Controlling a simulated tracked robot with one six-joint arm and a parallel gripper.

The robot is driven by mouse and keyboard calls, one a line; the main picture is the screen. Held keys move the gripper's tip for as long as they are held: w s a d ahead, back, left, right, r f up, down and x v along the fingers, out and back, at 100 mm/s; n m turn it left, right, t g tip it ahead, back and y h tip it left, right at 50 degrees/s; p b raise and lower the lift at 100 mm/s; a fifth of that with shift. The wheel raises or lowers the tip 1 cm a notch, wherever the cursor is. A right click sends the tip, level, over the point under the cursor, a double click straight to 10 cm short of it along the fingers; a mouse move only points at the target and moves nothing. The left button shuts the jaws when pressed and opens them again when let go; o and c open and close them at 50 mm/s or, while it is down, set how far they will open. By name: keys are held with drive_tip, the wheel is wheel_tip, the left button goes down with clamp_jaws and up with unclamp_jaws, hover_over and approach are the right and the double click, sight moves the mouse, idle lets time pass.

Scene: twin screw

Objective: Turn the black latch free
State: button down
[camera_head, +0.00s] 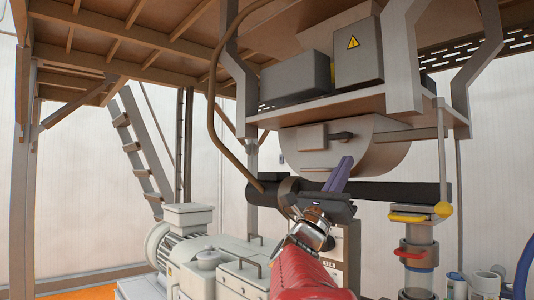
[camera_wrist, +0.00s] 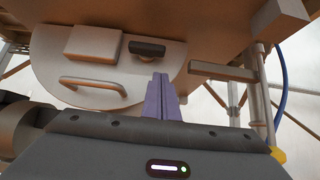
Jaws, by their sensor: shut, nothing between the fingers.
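The black latch (camera_wrist: 147,48) is a short dark bar near the upper middle of a rounded pale hatch (camera_wrist: 110,78). In the wrist view it lies roughly level, and its right end is a little above my fingertips. In the head view the latch (camera_head: 340,135) sticks out from the hatch (camera_head: 370,152) under the platform. My gripper (camera_wrist: 160,76) has purple fingers, shut together and empty, pointing up at the hatch. In the head view my gripper (camera_head: 346,162) is just below the latch. I cannot tell how large the gap is, but no contact shows.
A pale block (camera_wrist: 93,43) and a curved handle (camera_wrist: 93,84) sit on the hatch left of the latch. A beam (camera_wrist: 222,71) juts in at the right. Grey boxes (camera_head: 296,80) stand on the platform above. A yellow-handled valve (camera_head: 420,213) stands at right.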

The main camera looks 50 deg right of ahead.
sight(350, 139)
drive_tip(key=shift+a+r, duration=0.1)
drive_tip(key=shift+r, duration=1.8)
